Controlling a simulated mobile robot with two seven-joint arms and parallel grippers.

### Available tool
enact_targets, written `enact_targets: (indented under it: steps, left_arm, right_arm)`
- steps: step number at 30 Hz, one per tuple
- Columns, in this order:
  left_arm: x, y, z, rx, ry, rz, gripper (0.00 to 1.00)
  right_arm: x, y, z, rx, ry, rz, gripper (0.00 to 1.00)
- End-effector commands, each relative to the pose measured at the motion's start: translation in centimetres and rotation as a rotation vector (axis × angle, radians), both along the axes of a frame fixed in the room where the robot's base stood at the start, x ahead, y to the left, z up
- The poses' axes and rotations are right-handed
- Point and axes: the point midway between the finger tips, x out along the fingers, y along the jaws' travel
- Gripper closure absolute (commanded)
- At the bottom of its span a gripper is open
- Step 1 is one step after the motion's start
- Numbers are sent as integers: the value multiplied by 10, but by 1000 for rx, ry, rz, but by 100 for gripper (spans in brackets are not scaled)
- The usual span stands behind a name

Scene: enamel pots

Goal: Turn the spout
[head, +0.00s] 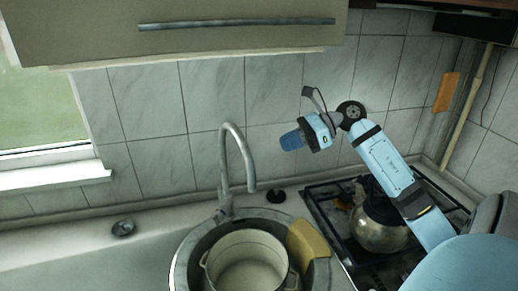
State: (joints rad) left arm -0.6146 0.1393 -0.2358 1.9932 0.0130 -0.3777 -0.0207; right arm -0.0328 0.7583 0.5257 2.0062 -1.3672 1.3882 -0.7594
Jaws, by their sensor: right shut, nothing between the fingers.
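The spout (241,153) is a grey curved faucet pipe rising behind the sink. Its arch bends over so that the outlet hangs to the right of its base, near the sink's back rim. My right gripper (291,141) is shut and empty, raised to the right of the spout and pointing left towards it. In the picture a clear gap separates it from the spout. My left gripper is out of view.
A pot (246,262) sits in the round sink (187,262), with a yellow sponge-like piece (309,240) on its right rim. A kettle (379,226) stands on the stove (330,212) below my right arm. A cabinet (180,42) hangs above.

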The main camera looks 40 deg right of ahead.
Motion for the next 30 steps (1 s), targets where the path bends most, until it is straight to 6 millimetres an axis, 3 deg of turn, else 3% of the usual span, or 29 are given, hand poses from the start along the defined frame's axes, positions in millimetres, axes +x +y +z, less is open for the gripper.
enact_targets:
  steps: [6, 12, 26, 30]
  left_arm:
    - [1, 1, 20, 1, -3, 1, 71]
    - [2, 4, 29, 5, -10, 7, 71]
    - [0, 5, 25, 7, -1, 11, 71]
    - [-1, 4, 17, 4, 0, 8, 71]
  right_arm:
    - [24, 34, -12, 6, -2, 1, 100]
    - [38, 52, -23, 5, -1, 0, 100]
    - [41, 58, -28, 2, 0, 0, 100]
    - [43, 68, -31, -1, -3, 2, 100]
